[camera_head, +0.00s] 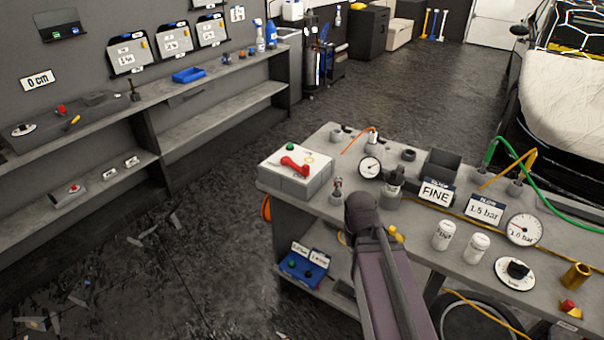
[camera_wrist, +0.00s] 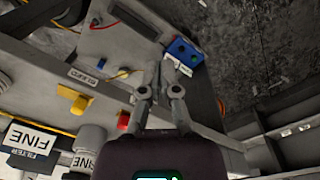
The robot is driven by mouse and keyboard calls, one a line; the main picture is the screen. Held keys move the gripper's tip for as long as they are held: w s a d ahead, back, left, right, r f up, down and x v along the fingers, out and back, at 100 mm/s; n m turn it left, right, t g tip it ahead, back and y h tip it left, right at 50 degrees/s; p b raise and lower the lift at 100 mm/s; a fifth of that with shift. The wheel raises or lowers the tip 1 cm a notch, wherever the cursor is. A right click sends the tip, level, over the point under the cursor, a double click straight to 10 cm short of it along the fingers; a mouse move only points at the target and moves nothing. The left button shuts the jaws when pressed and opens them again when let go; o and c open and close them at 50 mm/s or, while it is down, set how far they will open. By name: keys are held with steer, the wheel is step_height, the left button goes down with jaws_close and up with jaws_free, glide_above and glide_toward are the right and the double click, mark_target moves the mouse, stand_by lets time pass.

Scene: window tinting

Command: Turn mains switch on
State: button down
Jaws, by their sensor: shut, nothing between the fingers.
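A pale grey box (camera_head: 291,184) stands on the left end of the workbench. On its top are a red lever handle (camera_head: 294,163), lying flat, and a green knob or lamp (camera_head: 290,146). It looks like the mains switch, but no readable label confirms this. My gripper shows in the wrist view (camera_wrist: 160,64) with its fingers together and nothing between them. In the head view my arm reaches over the bench's front edge, right of the box and apart from it; my wrist hides the fingertips. I cannot make out the red lever in the wrist view.
Beside my arm stand a pressure gauge (camera_head: 369,167), a FINE filter sign (camera_head: 435,192) and white canisters (camera_head: 443,235). A blue box (camera_head: 303,268) with knobs sits on the lower shelf; it also shows in the wrist view (camera_wrist: 184,51). The floor left of the bench is mostly open.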

steer(key=w+a+f+n+t+h+b, duration=0.1)
steer(key=w+a+f+n+h+b, duration=0.1)
steer(key=w+n+h+b, duration=0.45)
steer(key=n+t+h+b, duration=0.7)
steer(key=n+t, duration=0.3)
steer(key=n, duration=0.9)
glide_toward(303, 168)
steer(key=v, duration=0.6)
steer(key=shift+s+f, duration=0.25)
steer(key=shift+f, duration=0.05)
steer(key=x, duration=1.4)
steer(key=shift+r, duration=0.15)
steer(key=shift+a+t, duration=0.15)
steer(key=shift+t, duration=0.15)
